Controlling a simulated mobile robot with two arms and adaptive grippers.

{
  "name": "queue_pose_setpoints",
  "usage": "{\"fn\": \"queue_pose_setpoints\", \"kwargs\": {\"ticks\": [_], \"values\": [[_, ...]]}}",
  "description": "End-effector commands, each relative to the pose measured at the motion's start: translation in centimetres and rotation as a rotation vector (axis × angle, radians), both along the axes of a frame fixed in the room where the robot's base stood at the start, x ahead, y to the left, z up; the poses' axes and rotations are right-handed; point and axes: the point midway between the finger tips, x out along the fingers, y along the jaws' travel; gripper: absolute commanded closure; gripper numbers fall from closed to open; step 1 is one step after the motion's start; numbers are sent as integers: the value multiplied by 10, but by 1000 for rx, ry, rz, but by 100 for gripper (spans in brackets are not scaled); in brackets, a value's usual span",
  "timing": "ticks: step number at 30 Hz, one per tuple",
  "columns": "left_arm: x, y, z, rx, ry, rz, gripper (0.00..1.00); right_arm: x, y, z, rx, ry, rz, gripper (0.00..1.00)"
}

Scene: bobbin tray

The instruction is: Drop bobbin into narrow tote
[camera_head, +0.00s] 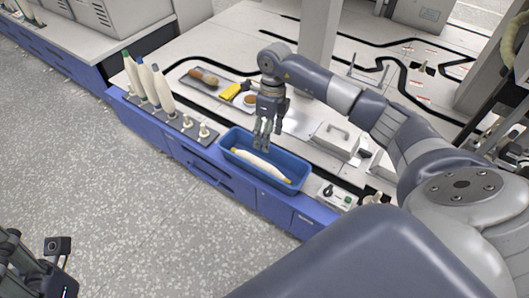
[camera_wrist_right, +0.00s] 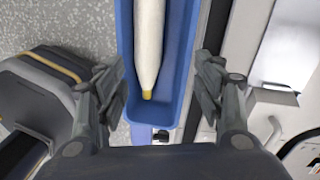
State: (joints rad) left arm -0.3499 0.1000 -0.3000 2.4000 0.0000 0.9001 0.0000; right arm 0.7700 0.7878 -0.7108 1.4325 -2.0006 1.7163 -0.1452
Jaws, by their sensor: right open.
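A white bobbin with yellowish tips (camera_head: 262,166) lies on its side along the inside of the narrow blue tote (camera_head: 300,174). In the right wrist view the bobbin (camera_wrist_right: 149,45) lies in the tote (camera_wrist_right: 181,60), with its yellow tip toward the near end. My right gripper (camera_head: 262,146) is above the tote, pointing down, apart from the bobbin as far as I can tell. In the right wrist view its two fingers (camera_wrist_right: 160,85) are spread wide with nothing between them. My left gripper (camera_head: 35,270) shows only partly at the lower left corner, away from the bench.
Several bobbins (camera_head: 163,88) stand upright on a dark peg rack (camera_head: 190,128) left of the tote. A brush (camera_head: 204,77), a yellow item (camera_head: 231,91) and a metal box (camera_head: 335,140) sit behind on the bench. A small switch box (camera_head: 335,196) is right of the tote.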

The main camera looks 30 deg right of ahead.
Motion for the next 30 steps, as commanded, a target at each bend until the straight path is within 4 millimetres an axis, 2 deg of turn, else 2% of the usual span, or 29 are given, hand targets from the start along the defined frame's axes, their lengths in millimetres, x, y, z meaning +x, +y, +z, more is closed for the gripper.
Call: {"fn": "queue_pose_setpoints", "kwargs": {"ticks": [9, 15, 21, 30], "values": [[0, 0, 0, 0, 0, 0, 60, 6, -7, 63, -1, -6, -1, 38], [0, 0, 0, 0, 0, 0, 60, 8, -12, 98, -1, -5, -1, 38], [0, 0, 0, 0, 0, 0, 60, 8, -13, 112, 0, -1, -1, 38], [0, 0, 0, 0, 0, 0, 60, 8, -13, 113, 0, -1, -1, 38]]}}
